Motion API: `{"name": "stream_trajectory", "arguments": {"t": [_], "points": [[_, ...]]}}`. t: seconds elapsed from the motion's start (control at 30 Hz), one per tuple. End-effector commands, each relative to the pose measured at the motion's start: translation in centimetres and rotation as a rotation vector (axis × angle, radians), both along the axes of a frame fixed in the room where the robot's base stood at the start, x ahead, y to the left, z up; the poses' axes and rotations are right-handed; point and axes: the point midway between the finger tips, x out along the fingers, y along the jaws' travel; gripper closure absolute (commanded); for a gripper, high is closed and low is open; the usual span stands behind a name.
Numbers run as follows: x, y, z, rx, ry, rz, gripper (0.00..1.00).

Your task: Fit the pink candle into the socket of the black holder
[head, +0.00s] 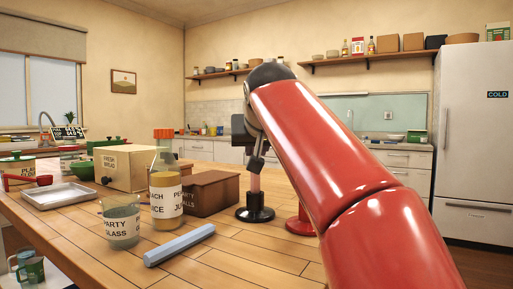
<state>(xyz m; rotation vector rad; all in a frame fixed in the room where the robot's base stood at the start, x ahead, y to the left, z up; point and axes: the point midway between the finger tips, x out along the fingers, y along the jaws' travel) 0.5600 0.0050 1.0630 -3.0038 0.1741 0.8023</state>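The black holder (255,214) stands upright on the wooden table, with a round base and a short socket. The pink candle (255,183) is upright in line above the socket. Its lower end meets or nearly meets the socket; I cannot tell whether it is inside. My gripper (257,163) points down over the holder, with its dark fingers at the candle's upper part. It looks shut on the candle, whose top is hidden by the fingers.
A red holder (300,226) stands just right, partly behind my arm. A brown box (210,194), labelled jars (166,205), (120,226) and a pale blue bar (180,245) are to the left. The table front between bar and red holder is clear.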

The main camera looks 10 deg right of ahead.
Motion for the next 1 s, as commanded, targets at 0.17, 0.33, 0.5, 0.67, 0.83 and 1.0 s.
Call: {"name": "stream_trajectory", "arguments": {"t": [0.17, 0.33, 0.5, 0.67, 0.83, 1.0], "points": [[0.0, 0.0, -0.5, 0.000, -0.001, 0.000, 1.00], [0.0, 0.0, -0.8, 0.000, -0.001, 0.000, 1.00], [0.0, 0.0, -1.2, 0.000, -0.001, 0.000, 1.00], [0.0, 0.0, -1.5, 0.000, -0.001, 0.000, 1.00], [0.0, 0.0, -1.9, 0.000, -0.001, 0.000, 1.00], [0.0, 0.0, -2.3, 0.000, -0.001, 0.000, 1.00]]}}
